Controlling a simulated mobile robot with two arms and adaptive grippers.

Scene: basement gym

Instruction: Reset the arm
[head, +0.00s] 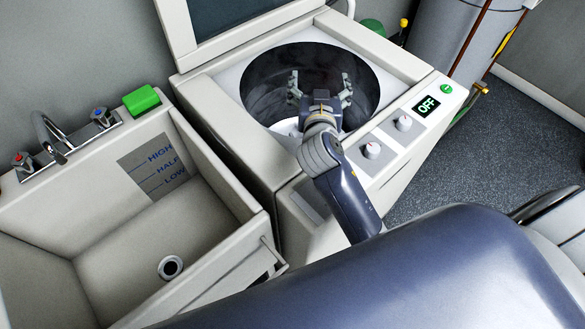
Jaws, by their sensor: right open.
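My right gripper (320,92) is inside the round opening of a top-loading washing machine (395,165). Its two fingers are spread apart with nothing between them. My right arm comes up from the lower part of the head view and passes over the machine's front edge. The drum (270,85) is dark metal with a light part at the bottom, partly hidden by my gripper and wrist. My left gripper is not in view.
The machine's lid (240,15) stands open. A grey tank (455,40) stands behind. Floor at right is clear.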

